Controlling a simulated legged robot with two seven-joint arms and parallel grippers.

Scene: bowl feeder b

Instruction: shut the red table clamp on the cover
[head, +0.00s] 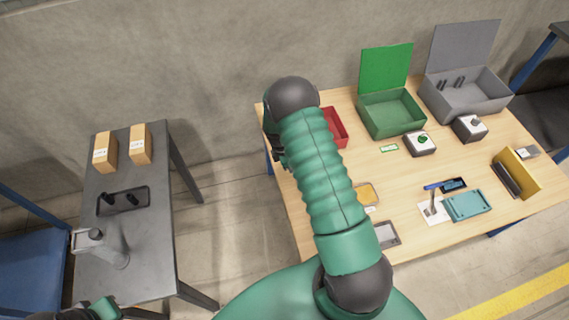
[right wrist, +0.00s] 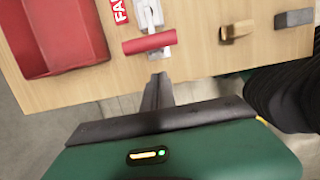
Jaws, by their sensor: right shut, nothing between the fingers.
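The red table clamp (right wrist: 148,43) shows in the right wrist view as a red bar handle on a pale metal lever near the table edge. My right gripper (right wrist: 157,80) is shut and empty, its fingertips just short of the red handle in the picture; I cannot tell the height gap. In the head view my right gripper (head: 277,152) is mostly hidden behind my own arm, which also hides the red clamp. I cannot make out the cover under this clamp. A green and dark part of my left arm (head: 103,309) shows at the bottom left, its jaws unclear.
A red bin (right wrist: 62,38) lies left of the clamp. A wooden piece (right wrist: 236,31) and a grey block (right wrist: 294,18) are to its right. A blue-handled clamp (head: 433,188) stands beside a teal box (head: 466,206). Green (head: 388,118) and grey (head: 462,98) open boxes stand behind.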

